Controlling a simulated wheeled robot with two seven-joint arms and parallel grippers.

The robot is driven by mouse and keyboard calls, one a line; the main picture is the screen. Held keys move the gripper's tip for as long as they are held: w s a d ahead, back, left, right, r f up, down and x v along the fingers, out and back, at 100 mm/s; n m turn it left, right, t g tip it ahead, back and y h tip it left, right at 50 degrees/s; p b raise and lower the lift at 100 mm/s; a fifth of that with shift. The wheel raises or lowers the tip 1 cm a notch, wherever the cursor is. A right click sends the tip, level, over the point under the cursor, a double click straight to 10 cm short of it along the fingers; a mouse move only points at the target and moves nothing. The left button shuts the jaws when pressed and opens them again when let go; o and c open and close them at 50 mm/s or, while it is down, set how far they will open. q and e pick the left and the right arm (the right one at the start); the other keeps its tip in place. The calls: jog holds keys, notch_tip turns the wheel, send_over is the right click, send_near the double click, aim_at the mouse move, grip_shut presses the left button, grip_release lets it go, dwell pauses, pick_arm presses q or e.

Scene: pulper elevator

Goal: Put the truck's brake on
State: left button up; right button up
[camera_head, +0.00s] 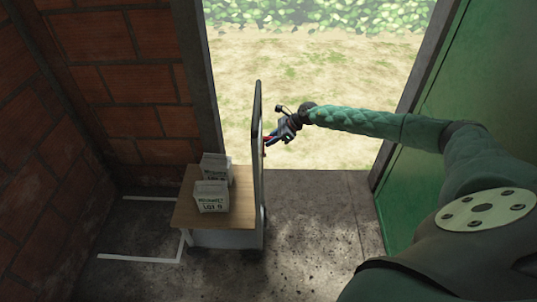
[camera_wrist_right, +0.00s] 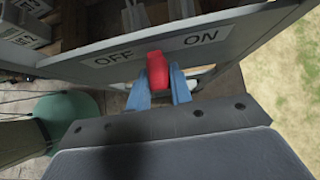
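The truck (camera_head: 258,190) stands in the doorway with its tall grey upright on the right and a wooden deck on the left. In the right wrist view, the brake's red lever (camera_wrist_right: 157,68) stands between the words OFF and ON on a grey panel (camera_wrist_right: 85,68), about midway between them. My right gripper (camera_wrist_right: 160,92) has its two blue fingers close on both sides of the lever and appears shut on it. In the head view this gripper (camera_head: 272,138) is at the right side of the upright. My left gripper is not in view.
Two white boxes (camera_head: 211,197) sit on the truck's wooden deck (camera_head: 187,212). White lines (camera_head: 140,259) mark a floor bay beside the brick wall. A green door (camera_head: 440,130) stands at the right. Concrete floor (camera_head: 315,235) is clear right of the truck, with grass outside.

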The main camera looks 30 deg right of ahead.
jog(key=shift+w+d+f+b, duration=0.1)
jog(key=shift+w+d+b, duration=0.3)
jog(key=shift+w+b, duration=0.2)
jog(key=shift+w+d+f+b, duration=0.1)
jog(key=shift+w+d+b, duration=0.25)
jog(key=shift+w+b, duration=0.25)
jog(key=w+d+f+b, duration=0.1)
jog(key=b, duration=0.2)
jog(key=shift+w+f, duration=0.25)
jog(key=shift+w, duration=0.15)
jog(key=shift+d+r, duration=0.1)
jog(key=shift+r, duration=0.1)
jog(key=shift+o, duration=0.2)
